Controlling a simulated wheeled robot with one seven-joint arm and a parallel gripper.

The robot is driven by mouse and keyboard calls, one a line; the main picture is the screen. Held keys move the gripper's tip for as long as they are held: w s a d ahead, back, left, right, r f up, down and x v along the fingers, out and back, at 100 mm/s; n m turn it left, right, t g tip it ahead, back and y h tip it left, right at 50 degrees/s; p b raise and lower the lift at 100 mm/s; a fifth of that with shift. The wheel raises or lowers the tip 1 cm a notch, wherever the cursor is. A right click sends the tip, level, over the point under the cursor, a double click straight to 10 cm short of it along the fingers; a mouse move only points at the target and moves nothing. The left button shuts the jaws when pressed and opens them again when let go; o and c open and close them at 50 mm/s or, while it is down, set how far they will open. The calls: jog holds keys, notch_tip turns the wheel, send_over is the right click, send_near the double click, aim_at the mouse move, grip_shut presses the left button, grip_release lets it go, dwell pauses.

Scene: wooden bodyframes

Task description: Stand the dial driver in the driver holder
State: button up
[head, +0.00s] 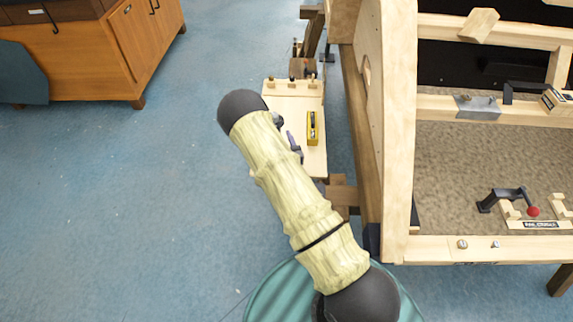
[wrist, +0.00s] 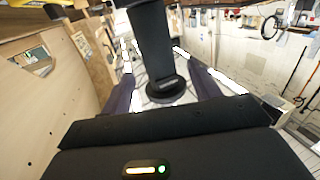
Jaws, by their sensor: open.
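My gripper shows in the wrist view (wrist: 161,72), with two dark purple-grey fingers spread wide apart. A dark upright post with a round flared foot (wrist: 165,88) shows between the fingers. I cannot tell what it is, or whether it touches them. In the head view my arm hides most of the gripper; a purple finger (head: 292,141) shows beside the arm, over the left part of a narrow light wooden shelf (head: 314,160). I cannot make out the dial driver or the driver holder for certain. Part of the shelf is hidden behind my arm.
A yellow tool (head: 312,128) lies on the shelf, right of the finger. A wooden strip with small dark fittings (head: 292,87) crosses its far end. The large wooden bodyframe (head: 397,120) stands close on the right. An orange cabinet (head: 100,55) stands far left; blue floor between is clear.

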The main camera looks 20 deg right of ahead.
jog(key=s+b, duration=0.3)
jog(key=s, duration=0.8)
jog(key=shift+s, duration=0.15)
jog(key=shift+s, duration=0.1)
